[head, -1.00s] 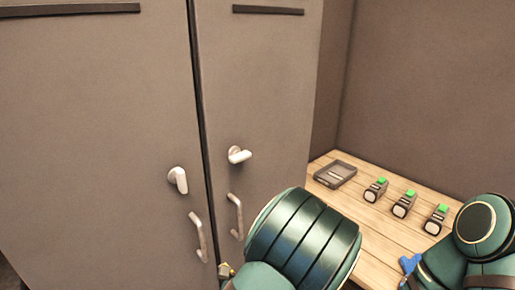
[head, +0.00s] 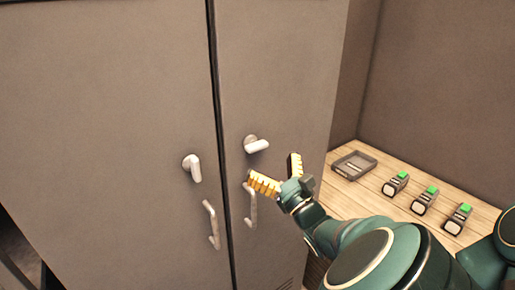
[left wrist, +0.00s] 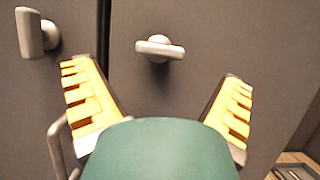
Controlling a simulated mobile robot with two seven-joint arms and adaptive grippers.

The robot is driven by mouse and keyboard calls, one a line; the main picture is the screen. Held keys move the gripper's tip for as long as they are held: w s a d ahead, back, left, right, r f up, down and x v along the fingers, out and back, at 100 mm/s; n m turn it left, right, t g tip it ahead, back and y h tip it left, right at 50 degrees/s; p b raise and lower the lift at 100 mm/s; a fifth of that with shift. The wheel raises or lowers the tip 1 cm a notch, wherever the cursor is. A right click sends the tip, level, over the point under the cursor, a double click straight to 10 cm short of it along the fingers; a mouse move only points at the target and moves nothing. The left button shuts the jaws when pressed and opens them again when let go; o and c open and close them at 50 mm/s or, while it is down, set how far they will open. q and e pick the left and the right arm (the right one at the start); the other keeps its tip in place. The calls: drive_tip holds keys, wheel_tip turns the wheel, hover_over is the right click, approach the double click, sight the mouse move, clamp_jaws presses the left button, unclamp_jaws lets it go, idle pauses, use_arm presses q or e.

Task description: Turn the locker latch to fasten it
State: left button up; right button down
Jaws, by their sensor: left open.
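The grey locker has two doors, each with a light metal latch. The left door's latch (head: 193,167) hangs about upright, its lever pointing down. The right door's latch (head: 256,145) has its lever turned about level. In the left wrist view the level latch (left wrist: 160,48) shows ahead between the fingers, and the upright latch (left wrist: 33,33) is at the upper left. My left gripper (head: 272,168), with yellow ribbed fingers, is open and empty just below and in front of the level latch, apart from it. My right gripper is out of view.
Bar handles sit below the latches, on the left door (head: 211,225) and the right door (head: 251,207), the latter close to my left finger. A wooden bench (head: 350,200) at right holds a grey tray (head: 354,165) and several green-topped devices (head: 424,201).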

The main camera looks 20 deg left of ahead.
sight(260, 150)
use_arm(q)
drive_tip(key=x, duration=0.6)
drive_tip(key=shift+a, duration=0.1)
drive_tip(key=c, duration=1.2)
